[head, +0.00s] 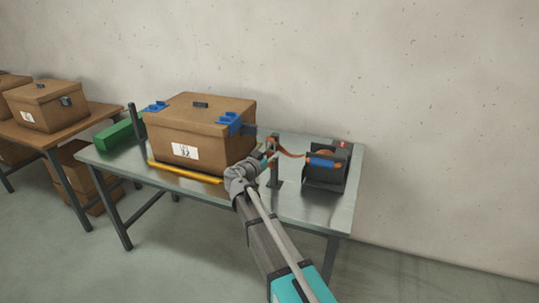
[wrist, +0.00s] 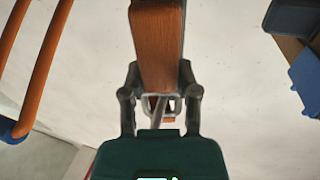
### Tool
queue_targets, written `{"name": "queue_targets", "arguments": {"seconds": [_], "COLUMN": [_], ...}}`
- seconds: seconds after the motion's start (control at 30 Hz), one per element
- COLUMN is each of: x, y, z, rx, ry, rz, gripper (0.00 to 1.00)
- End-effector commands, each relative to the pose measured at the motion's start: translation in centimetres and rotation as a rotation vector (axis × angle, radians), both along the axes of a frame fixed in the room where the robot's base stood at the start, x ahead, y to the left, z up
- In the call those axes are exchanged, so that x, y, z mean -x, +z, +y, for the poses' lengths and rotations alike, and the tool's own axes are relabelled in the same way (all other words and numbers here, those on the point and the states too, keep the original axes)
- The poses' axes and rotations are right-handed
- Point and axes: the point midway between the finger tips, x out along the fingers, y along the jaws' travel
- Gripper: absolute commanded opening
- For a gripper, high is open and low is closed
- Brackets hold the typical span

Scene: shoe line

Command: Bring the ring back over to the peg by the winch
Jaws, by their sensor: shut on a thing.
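In the head view my gripper (head: 266,158) is above the metal table, between the brown box and the winch (head: 340,172), close beside the dark upright peg (head: 275,170). In the wrist view my gripper (wrist: 158,85) is shut, with a broad orange-brown band (wrist: 157,45) between dark sides. A small grey metal loop, apparently the ring (wrist: 147,103), shows between the finger linkages. Its hold is partly hidden, and I cannot tell whether it touches the peg.
The brown box (head: 190,136) with blue corner pieces (head: 229,123) fills the table's middle. A yellow bar (head: 185,173) lies along its front, and a green beam (head: 117,134) lies to its left. More boxes stand on another table (head: 100,113) at left. The table's front right is clear.

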Motion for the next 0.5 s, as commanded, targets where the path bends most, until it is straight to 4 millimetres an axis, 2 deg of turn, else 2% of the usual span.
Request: {"name": "queue_targets", "arguments": {"seconds": [0.5], "x": [-0.59], "y": [-0.7], "z": [-0.83], "rx": [-0.001], "ry": [-0.005], "rz": [0.0], "gripper": [0.0]}}
